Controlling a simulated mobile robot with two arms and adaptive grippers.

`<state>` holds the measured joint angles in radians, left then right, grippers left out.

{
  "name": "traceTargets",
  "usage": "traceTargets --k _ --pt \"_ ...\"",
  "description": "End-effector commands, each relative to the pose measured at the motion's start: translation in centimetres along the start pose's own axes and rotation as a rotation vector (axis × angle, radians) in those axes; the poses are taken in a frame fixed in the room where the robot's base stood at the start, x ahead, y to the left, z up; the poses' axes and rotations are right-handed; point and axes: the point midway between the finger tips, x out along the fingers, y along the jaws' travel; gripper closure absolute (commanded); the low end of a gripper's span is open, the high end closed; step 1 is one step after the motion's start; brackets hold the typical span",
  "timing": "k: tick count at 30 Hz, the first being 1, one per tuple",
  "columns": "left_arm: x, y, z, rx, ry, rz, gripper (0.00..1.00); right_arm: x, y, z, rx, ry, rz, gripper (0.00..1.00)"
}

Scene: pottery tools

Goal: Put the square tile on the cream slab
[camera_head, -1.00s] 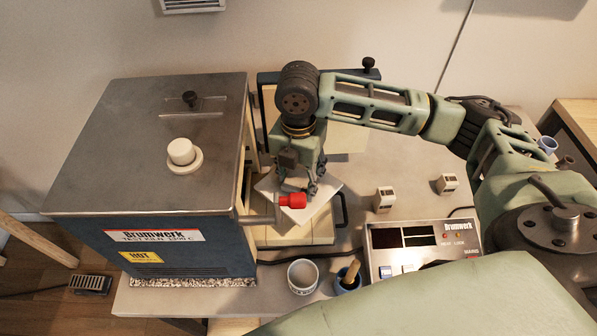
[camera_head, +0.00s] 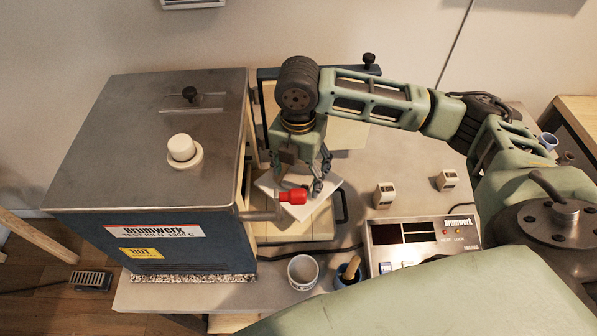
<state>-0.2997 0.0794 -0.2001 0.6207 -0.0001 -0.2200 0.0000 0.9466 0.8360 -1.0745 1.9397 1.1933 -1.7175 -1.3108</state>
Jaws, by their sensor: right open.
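The white square tile (camera_head: 303,210) lies turned at an angle over the cream slab (camera_head: 287,235) beside the kiln's open front. I cannot tell whether it rests fully flat. The red handle covers part of the tile. My right gripper (camera_head: 319,181) points down just above the tile's far side, its fingers open. I cannot tell whether a finger still touches the tile. My left gripper is not in view.
The grey-topped kiln (camera_head: 150,140) stands at left. Its red handle (camera_head: 292,196) sticks out in front of the tile. A control box (camera_head: 415,240), small cream blocks (camera_head: 384,195), a cup (camera_head: 302,271) and a dark pot (camera_head: 348,272) stand nearby.

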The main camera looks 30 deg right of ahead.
Motion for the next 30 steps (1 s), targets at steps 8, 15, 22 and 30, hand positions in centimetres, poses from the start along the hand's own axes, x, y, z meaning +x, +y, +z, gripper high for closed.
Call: traceTargets --k 8,15,22,30 --pt "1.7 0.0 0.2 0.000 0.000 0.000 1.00 -4.9 0.2 0.1 -0.001 -0.004 0.007 0.30" --pt "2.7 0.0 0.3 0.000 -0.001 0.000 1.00 -9.7 0.1 0.1 0.000 -0.002 0.004 0.30" --pt "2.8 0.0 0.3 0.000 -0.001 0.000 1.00 -11.8 0.1 0.0 0.001 0.000 0.001 0.30" --pt "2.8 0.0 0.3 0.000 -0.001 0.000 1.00 -11.9 0.0 0.0 0.001 0.001 0.000 0.30"
